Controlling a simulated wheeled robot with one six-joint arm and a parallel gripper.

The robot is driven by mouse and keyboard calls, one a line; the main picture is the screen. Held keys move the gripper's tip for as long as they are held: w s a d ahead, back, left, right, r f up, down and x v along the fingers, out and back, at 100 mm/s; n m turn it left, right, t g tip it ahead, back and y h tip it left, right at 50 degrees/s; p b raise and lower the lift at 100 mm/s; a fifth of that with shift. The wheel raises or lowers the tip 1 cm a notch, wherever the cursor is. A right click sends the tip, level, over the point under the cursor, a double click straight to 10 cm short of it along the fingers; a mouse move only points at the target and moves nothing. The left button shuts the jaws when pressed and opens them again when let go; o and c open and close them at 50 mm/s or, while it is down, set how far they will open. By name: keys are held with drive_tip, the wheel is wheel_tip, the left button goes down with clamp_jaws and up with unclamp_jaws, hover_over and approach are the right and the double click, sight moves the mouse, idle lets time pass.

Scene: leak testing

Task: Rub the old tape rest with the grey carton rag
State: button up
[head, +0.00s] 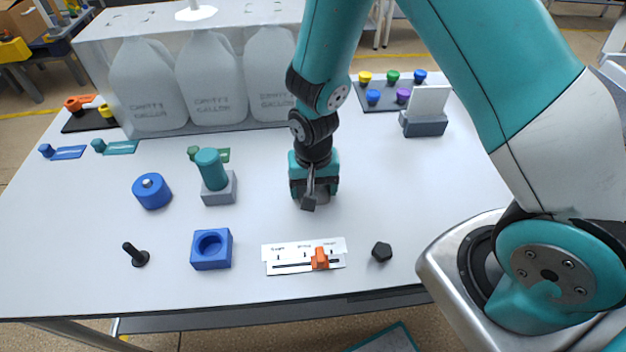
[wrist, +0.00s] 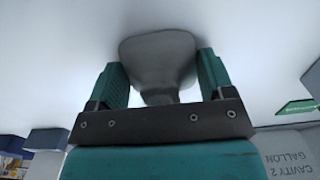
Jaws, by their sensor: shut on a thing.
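My gripper (head: 314,188) is low over the middle of the white table, pointing down. In the head view only a small dark grey patch shows under the gripper. The rag seems to be at or very near the tabletop; I cannot tell if it touches. A grey carton (head: 424,125) with a white sheet standing up from it is at the right. I cannot make out the old tape rest in either view.
Several white jugs (head: 210,85) stand behind a clear panel at the back. A teal-topped post (head: 211,170), a blue cap (head: 152,191), a blue block (head: 211,262) and a slider gauge (head: 290,266) surround my gripper. A black knob (head: 382,251) lies at front right.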

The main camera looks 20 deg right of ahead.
drive_tip(key=shift+s, duration=0.2)
drive_tip(key=shift+w+d+f, duration=0.1)
drive_tip(key=shift+w+d, duration=0.1)
drive_tip(key=shift+w, duration=0.5)
drive_tip(key=shift+w+d, duration=0.25)
drive_tip(key=shift+w, duration=0.6)
drive_tip(key=shift+s+a+r, duration=0.2)
drive_tip(key=shift+s+a, duration=0.05)
drive_tip(key=shift+s, duration=0.5)
drive_tip(key=shift+s+a+f, duration=0.1)
drive_tip(key=shift+s+a, duration=0.05)
drive_tip(key=shift+s, duration=0.3)
drive_tip(key=shift+s+a+f, duration=0.1)
drive_tip(key=shift+s+a, duration=0.05)
drive_tip(key=shift+s, duration=0.25)
wheel_tip(320, 180, up, 6)
drive_tip(key=p, duration=0.5)
drive_tip(key=shift+d+r, duration=0.1)
